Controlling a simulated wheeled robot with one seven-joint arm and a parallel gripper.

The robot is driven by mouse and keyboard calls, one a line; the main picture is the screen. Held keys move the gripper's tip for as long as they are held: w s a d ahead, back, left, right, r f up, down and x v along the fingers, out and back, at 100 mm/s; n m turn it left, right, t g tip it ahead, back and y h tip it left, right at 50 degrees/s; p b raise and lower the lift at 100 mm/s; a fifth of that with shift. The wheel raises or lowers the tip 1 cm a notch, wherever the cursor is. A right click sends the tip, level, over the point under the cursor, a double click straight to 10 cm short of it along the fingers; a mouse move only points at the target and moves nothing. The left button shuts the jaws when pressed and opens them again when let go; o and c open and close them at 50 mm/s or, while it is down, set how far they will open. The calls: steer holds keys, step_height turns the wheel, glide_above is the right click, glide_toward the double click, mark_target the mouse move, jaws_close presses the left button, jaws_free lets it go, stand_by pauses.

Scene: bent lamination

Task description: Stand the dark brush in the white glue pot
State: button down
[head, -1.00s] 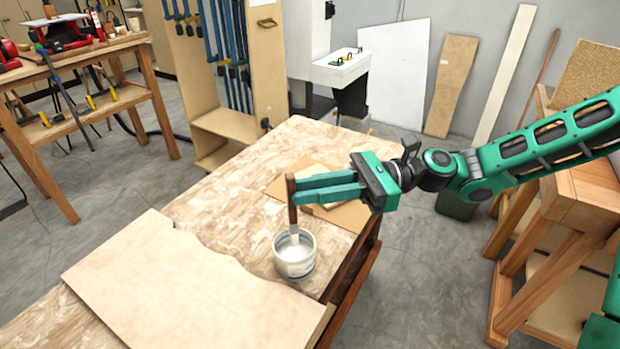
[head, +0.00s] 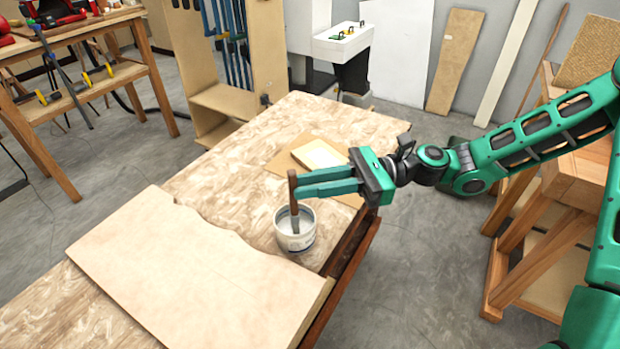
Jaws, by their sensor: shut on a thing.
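The dark brush (head: 293,193) is upright in the head view, with its brown handle between the fingers of my gripper (head: 297,184). My gripper is shut on the handle and comes in from the right. The lower end of the brush is inside the mouth of the white glue pot (head: 296,242). The pot stands upright on the worktable near its right edge. The brush's tip is hidden by the pot's front wall, so I cannot tell whether it touches the bottom.
A pale board with a wavy edge (head: 190,275) lies on the worktable (head: 225,185) left of the pot. A small light block (head: 318,154) on a flat brown sheet lies behind my gripper. Bare tabletop is free behind the pot.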

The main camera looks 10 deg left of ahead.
steer(key=c, duration=1.5)
jaws_free()
steer(key=shift+c, duration=0.2)
steer(key=v, duration=1.1)
steer(key=shift+a+f, duration=0.15)
